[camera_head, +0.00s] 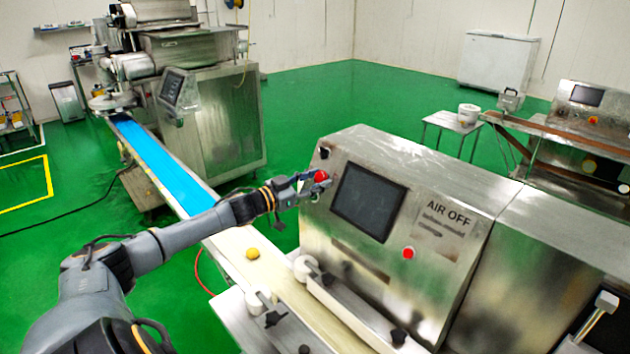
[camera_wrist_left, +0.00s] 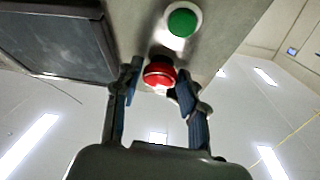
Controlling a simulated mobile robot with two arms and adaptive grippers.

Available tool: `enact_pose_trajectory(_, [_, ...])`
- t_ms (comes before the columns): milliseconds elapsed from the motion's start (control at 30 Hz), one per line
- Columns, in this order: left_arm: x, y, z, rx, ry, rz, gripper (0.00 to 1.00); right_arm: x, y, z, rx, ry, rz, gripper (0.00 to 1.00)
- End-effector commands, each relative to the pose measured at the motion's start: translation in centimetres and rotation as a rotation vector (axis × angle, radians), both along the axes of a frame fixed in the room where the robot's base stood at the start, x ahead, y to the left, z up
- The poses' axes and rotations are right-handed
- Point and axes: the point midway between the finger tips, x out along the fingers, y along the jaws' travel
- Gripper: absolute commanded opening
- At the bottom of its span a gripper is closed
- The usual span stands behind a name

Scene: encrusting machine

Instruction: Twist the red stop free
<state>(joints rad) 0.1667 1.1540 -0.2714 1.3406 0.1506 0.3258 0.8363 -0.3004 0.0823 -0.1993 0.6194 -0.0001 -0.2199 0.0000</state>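The red stop (camera_head: 321,176) is a round red button on the upper left of the steel machine's front panel, left of the dark screen. My left gripper (camera_head: 312,183) is at it, its fingers around the button. In the left wrist view the red stop (camera_wrist_left: 159,74) sits between the two fingertips of my left gripper (camera_wrist_left: 160,88). One finger is on each side, with a small gap or light contact; I cannot tell which. My right gripper is in neither view.
A green button (camera_wrist_left: 182,22) is beside the stop. A dark screen (camera_head: 367,202) and a second red button (camera_head: 408,253) are on the same panel. Below runs a conveyor (camera_head: 262,270) with a yellow piece (camera_head: 252,253). Green floor lies open behind.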

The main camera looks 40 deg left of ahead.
Motion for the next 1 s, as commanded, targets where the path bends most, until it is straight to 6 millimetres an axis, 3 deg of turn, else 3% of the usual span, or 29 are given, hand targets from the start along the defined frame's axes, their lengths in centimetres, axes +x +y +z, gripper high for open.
enact_pose_trajectory(33, [0.0, 0.0, 0.0, 0.0, 0.0, 0.0, 0.25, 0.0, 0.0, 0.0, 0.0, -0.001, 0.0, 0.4])
enact_pose_trajectory(133, [0.0, 0.0, 0.0, 0.0, 0.0, 0.0, 0.05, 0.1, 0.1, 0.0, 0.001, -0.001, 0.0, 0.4])
enact_pose_trajectory(567, [0.0, 0.2, 0.0, 0.09, -0.009, -0.043, 0.05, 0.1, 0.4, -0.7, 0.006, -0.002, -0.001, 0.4])
enact_pose_trajectory(1000, [0.2, 0.5, 0.3, 0.393, -0.037, -0.194, 0.05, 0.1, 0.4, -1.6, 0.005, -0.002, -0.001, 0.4])
